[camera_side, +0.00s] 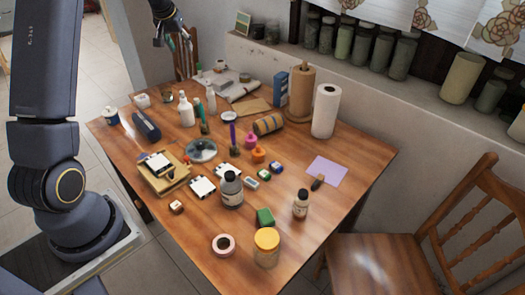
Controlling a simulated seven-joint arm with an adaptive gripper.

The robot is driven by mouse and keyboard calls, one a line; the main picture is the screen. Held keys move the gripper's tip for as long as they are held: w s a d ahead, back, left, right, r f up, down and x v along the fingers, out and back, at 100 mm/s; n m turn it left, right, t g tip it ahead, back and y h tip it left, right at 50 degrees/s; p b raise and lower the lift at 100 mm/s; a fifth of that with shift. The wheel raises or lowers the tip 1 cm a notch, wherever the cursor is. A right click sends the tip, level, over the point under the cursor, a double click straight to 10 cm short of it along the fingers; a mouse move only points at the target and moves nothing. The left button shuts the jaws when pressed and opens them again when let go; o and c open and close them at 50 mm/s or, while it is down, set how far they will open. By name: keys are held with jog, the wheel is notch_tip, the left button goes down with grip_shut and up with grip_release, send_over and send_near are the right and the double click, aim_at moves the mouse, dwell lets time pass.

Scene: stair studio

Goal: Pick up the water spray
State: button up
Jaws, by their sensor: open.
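A white bottle with a narrow top (186,111) stands upright in the back left part of the wooden table (330,149). It looks like the water spray, but it is too small to be sure. A slimmer pale bottle (211,99) stands just to its right. My gripper (180,45) is at the top of the picture, high above the far left end of the table. It is open and empty, well apart from both bottles.
Several items crowd the table around the bottles: a dark case (146,126), a round silvery dish (202,150) and a striped roll (268,124). A paper towel roll (325,111) stands at the right. A wooden chair (184,55) is behind the table's far end.

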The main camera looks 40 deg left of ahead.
jog(key=n+g, duration=0.1)
send_near(182, 92)
jog(key=x, duration=0.4)
jog(key=shift+a+f, duration=0.25)
jog(key=shift+a, duration=0.15)
jog(key=shift+x, duration=2.95)
jog(key=shift+w, duration=0.1)
grip_shut()
